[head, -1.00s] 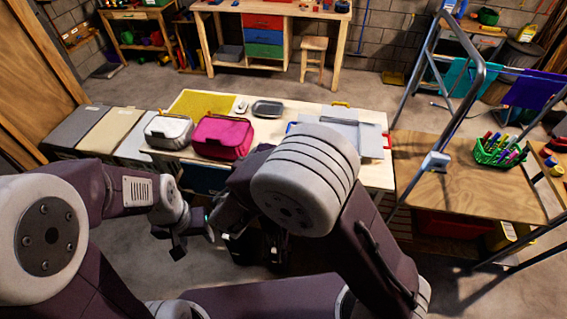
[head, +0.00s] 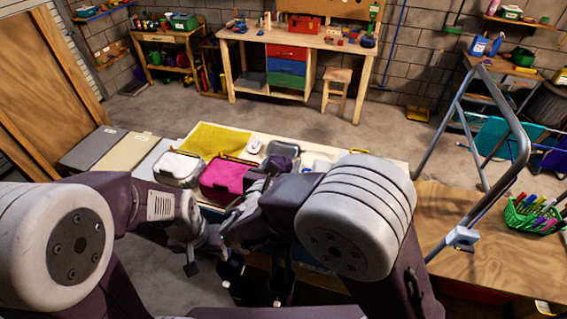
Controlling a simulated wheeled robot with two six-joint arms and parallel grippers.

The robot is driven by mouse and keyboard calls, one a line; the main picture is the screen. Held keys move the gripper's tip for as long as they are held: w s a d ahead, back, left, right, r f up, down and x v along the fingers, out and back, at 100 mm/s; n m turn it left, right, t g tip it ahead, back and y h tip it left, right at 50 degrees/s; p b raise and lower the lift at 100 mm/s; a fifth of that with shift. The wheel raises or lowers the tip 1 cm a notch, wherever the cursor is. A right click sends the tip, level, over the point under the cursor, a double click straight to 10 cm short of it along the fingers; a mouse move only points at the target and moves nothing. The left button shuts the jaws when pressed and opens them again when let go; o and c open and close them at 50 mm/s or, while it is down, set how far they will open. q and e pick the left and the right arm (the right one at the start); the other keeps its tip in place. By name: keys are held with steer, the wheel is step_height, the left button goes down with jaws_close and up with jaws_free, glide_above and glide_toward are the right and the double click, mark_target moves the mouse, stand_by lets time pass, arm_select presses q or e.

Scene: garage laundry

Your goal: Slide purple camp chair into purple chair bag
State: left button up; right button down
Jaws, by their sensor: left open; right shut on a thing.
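My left gripper (head: 205,258) hangs in front of the table, left of centre, with its dark fingers apart and nothing seen between them. My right gripper (head: 229,228) is close to its right, partly covered by my own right arm. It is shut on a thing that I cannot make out. A dark purple shape (head: 285,151) shows above my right forearm, over the table's middle; I cannot tell whether it is the chair, the bag or part of my arm. Neither the purple camp chair nor the purple chair bag can be clearly identified.
A ladder (head: 520,140) and a green marker basket (head: 532,215) are at right. A workbench (head: 300,38) stands behind. Open floor lies between table and workbench.

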steer(key=shift+s+a+r, duration=0.15)
steer(key=shift+s+r, duration=0.1)
steer(key=shift+s, duration=0.15)
steer(key=shift+s+a, duration=0.1)
steer(key=shift+s, duration=0.15)
steer(key=shift+s+f, duration=0.1)
steer(key=shift+f, duration=0.05)
steer(key=shift+w+f+b, duration=0.25)
steer(key=shift+f+b, duration=0.3)
steer(key=shift+f, duration=0.05)
steer(key=shift+w+f+b, duration=0.25)
steer(key=shift+f+b, duration=0.25)
steer(key=shift+f, duration=0.25)
steer(key=shift+s, duration=0.3)
arm_select(q)
steer(key=shift+s+a+f, duration=0.1)
steer(key=shift+s+f, duration=0.2)
steer(key=shift+f, duration=0.2)
steer(key=shift+s+a+f, duration=0.1)
steer(key=shift+s+f, duration=0.15)
steer(key=shift+f, duration=0.25)
steer(key=shift+w+d, duration=0.1)
steer(key=shift+w, duration=0.05)
arm_select(e)
steer(key=shift+w, duration=0.15)
arm_select(q)
steer(key=shift+f, duration=0.1)
